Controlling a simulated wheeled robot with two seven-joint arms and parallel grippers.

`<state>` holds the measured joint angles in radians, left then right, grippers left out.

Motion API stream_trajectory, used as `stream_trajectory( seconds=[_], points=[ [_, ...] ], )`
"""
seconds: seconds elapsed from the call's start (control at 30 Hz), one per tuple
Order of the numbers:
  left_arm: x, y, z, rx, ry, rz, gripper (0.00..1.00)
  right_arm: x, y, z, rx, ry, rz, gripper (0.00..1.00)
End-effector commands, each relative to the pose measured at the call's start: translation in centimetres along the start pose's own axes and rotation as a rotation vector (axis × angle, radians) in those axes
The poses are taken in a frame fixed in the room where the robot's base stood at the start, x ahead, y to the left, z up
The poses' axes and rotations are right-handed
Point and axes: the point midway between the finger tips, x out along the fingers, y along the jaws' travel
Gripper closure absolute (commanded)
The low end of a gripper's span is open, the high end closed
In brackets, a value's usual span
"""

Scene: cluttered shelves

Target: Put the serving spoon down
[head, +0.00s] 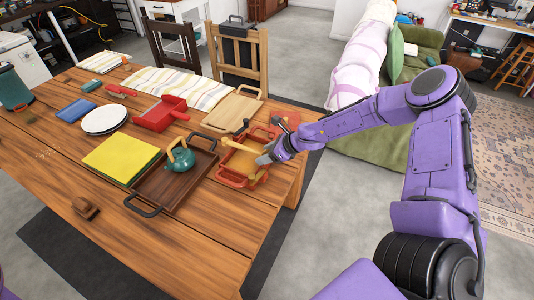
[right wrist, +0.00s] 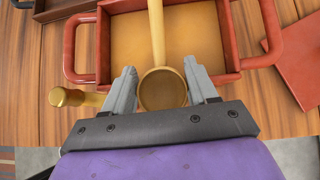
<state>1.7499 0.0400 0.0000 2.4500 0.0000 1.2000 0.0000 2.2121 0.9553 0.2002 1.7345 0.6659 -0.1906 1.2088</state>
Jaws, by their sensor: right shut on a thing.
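The golden serving spoon (head: 240,146) reaches over a red-orange tray with two handles (head: 224,178) near the table's right end. In the right wrist view, the spoon's round end (right wrist: 162,90) is between the two grey fingers and its stem points away over the tray (right wrist: 193,77). My right gripper (head: 267,158) is shut on the spoon at the tray's near side. I cannot tell whether the spoon touches the tray. My left gripper is not in view.
Another golden rod-like piece (right wrist: 70,97) lies left of the fingers. A brown tray (head: 158,195) with a teal teapot (head: 180,156) stands to the left. A wooden board (head: 232,112) and a red board (head: 287,119) lie behind. The table's front left is mostly clear.

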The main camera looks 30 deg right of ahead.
Motion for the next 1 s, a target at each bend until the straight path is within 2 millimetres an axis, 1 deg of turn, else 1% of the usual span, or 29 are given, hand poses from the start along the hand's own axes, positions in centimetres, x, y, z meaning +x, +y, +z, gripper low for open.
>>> stream_trajectory(
  seconds=[0.17, 0.27, 0.3, 0.37, 0.63, 0.73, 0.8, 0.87, 1.0],
  points=[
    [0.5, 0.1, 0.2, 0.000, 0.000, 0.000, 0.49, 0.5, 0.0, -0.5, 0.001, 0.000, 0.000, 0.72],
    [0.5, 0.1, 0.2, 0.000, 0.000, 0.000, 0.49, 0.5, 0.0, -0.6, 0.001, 0.002, 0.000, 0.72],
    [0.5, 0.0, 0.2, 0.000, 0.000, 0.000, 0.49, 0.5, 0.0, -0.7, 0.002, 0.003, 0.000, 0.36],
    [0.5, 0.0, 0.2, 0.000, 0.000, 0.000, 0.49, 0.5, 0.0, -0.7, 0.002, 0.004, 0.000, 0.17],
    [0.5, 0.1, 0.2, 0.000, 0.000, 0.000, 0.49, 0.5, 0.0, -0.7, 0.001, 0.004, 0.000, 0.17],
    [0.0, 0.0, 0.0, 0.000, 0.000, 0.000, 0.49, 0.0, 0.0, -0.2, 0.000, 0.003, 0.000, 0.17],
    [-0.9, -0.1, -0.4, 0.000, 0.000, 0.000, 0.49, -0.8, 0.0, 0.7, -0.001, 0.002, 0.000, 0.17],
    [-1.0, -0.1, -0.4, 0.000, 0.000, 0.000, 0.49, -1.7, 0.0, 0.7, -0.002, 0.000, -0.001, 0.17],
    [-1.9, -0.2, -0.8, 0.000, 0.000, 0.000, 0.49, -5.2, -0.1, 1.0, -0.002, -0.004, -0.003, 0.17]
  ],
)
